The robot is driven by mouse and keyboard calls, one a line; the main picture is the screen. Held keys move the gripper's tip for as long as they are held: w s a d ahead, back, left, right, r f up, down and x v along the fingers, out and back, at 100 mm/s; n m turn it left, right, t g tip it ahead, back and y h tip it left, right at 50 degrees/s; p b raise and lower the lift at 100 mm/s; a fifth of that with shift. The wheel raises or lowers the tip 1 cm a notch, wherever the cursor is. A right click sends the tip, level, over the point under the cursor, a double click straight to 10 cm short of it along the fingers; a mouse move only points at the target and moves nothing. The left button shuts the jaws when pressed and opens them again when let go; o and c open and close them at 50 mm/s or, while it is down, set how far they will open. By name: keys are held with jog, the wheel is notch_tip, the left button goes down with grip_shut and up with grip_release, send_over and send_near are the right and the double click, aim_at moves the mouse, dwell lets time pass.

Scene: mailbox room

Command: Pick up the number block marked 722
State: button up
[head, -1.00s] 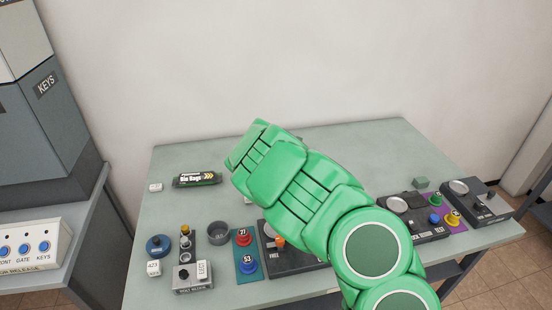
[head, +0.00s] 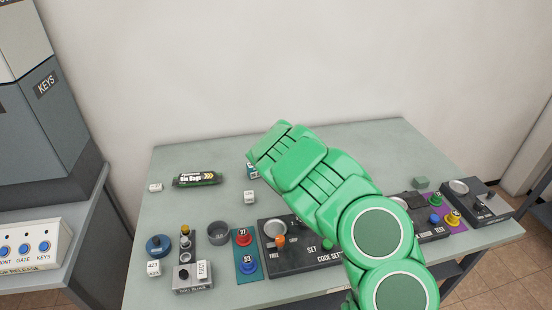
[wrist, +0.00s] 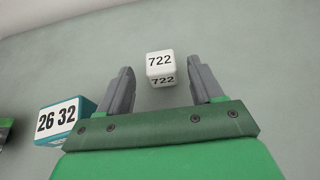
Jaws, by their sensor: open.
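The number block marked 722 (wrist: 160,68) is a small white cube on the table in the wrist view. It lies ahead of my gripper (wrist: 160,65), in line with the gap between the two grey fingertips. The fingers are open with clear space on both sides of the cube, and I see no contact. In the head view I cannot make out the 722 block or the fingers; my green arm covers that part of the table.
A teal-and-white block marked 26 32 (wrist: 62,120) sits left of my gripper. Another white cube (head: 249,197), marking unreadable, lies on the table (head: 340,135). A bin bags roll (head: 197,179) lies at back left. Control panels (head: 300,250) line the front edge.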

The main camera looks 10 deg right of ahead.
jog(key=shift+x, duration=1.55)
jog(key=shift+d, duration=0.1)
jog(key=c, duration=1)
jog(key=shift+c, duration=0.2)
